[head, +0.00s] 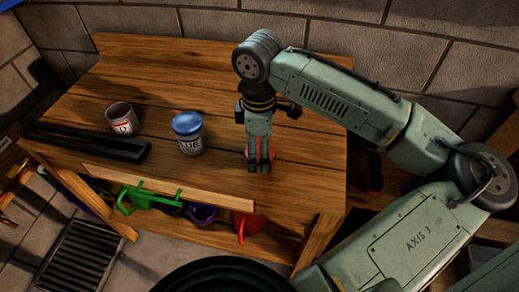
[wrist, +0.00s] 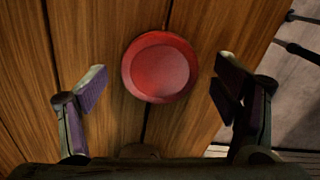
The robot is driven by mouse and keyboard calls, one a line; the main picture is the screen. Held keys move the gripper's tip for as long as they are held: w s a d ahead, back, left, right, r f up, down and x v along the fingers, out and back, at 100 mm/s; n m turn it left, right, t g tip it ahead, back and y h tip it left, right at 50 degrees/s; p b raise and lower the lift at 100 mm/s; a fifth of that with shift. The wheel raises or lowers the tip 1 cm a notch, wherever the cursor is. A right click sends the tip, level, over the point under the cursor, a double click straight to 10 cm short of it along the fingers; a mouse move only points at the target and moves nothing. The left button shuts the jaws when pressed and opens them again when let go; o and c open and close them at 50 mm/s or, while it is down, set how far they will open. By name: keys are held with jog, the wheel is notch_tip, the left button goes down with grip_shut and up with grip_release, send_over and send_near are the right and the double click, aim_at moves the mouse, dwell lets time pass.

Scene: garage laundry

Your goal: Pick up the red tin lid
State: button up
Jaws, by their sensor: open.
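The red tin lid (wrist: 160,67) is a round, flat disc lying on the wooden workbench (wrist: 205,25). In the wrist view it lies between and a little beyond the fingertips of my gripper (wrist: 160,88), which is open and empty. Neither finger touches the lid. In the head view my gripper (head: 260,166) points down over the lid (head: 272,151) and hides much of it; only part of the red rim shows. The exact height of the fingers above the bench is hard to tell.
A blue-lidded tin (head: 188,135) stands left of my gripper. An open tin (head: 122,119) stands farther left, beside a long black bar (head: 85,143). Green, purple and red containers sit below the bench front. A block wall (head: 330,45) runs behind. The bench's back middle is clear.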

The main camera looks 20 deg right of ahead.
jog(key=shift+f, duration=0.2)
jog(key=shift+c, duration=0.6)
jog(key=c, duration=0.8)
jog(key=shift+o, duration=0.2)
